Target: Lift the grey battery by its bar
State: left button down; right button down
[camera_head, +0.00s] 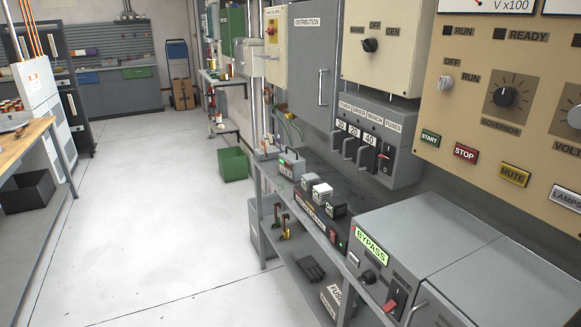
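A small grey box with a dark bar over its top (291,165) stands on the narrow grey bench (268,177) along the right wall; it looks like the grey battery. It seems upright, and a small green patch shows on its side. Neither of my grippers is in view, and nothing is seen touching the box.
Several small white and black blocks (322,193) sit on a dark unit (322,227) nearer on the bench. A grey BYPASS cabinet (440,250) fills the near right. A green bin (234,164) stands on the floor. The pale floor (160,220) left of the bench is clear.

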aim_at(292, 166)
jog(key=i+j, duration=0.15)
jog(key=i, duration=0.4)
jog(key=i+j, duration=0.2)
jog(key=i, duration=0.3)
